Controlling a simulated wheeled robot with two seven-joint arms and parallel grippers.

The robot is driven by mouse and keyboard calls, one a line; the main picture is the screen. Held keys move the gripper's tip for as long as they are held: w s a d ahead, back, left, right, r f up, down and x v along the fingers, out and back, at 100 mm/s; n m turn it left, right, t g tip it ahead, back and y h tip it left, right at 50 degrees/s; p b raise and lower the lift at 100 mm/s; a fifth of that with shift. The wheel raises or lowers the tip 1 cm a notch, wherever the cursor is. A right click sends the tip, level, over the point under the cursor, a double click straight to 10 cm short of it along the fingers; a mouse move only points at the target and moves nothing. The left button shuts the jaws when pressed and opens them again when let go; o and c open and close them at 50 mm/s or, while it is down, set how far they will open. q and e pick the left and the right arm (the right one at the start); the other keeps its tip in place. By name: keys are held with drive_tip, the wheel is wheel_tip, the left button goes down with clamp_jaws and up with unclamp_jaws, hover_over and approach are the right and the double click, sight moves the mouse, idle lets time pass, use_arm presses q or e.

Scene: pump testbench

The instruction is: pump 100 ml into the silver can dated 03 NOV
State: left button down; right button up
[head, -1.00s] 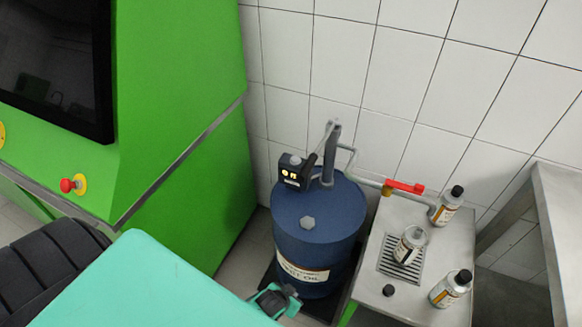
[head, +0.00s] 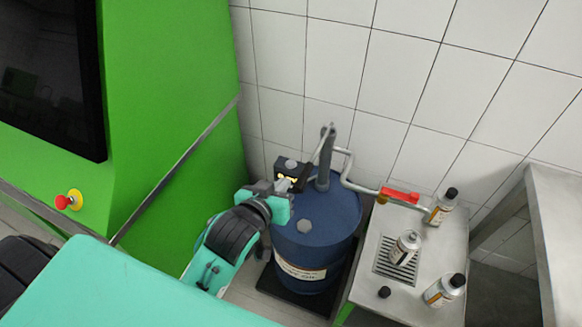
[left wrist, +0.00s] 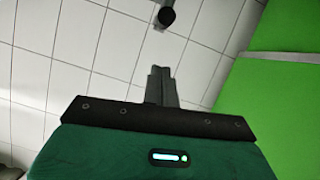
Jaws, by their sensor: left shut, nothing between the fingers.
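A blue drum (head: 325,222) carries a grey pump post (head: 325,165) with a lever and a black meter box (head: 290,170) with a lit yellow display. My left gripper (head: 284,186) is shut and empty, its fingertips at the front of the meter box, partly covering the display; I cannot tell whether they touch. Its closed fingers show in the left wrist view (left wrist: 162,72). A silver can (head: 404,247) stands without a black cap on the drain grate. Two capped silver cans (head: 440,207) (head: 445,290) stand beside it. Their dates are too small to read. My right gripper is out of view.
A pipe with a red valve handle (head: 399,195) runs from the pump over the steel stand (head: 385,312). A loose black cap (head: 384,292) lies on the stand. A green machine (head: 180,110) stands left, a steel table (head: 560,215) right, a tiled wall behind.

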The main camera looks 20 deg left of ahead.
use_arm(q)
drive_tip(key=shift+s+a+r, duration=0.1)
drive_tip(key=shift+s+r, duration=0.05)
drive_tip(key=shift+r, duration=0.4)
drive_tip(key=shift+s+a+r, duration=0.1)
drive_tip(key=shift+r, duration=0.45)
drive_tip(key=p, duration=0.3)
hover_over(298, 180)
wheel_tip(298, 180, down, 3)
wheel_tip(298, 180, down, 3)
drive_tip(key=shift+w+a+r, duration=0.1)
drive_tip(key=shift+w, duration=0.05)
drive_tip(key=shift+f+p, duration=0.4)
drive_tip(key=shift+f, duration=0.35)
drive_tip(key=shift+f, duration=0.1)
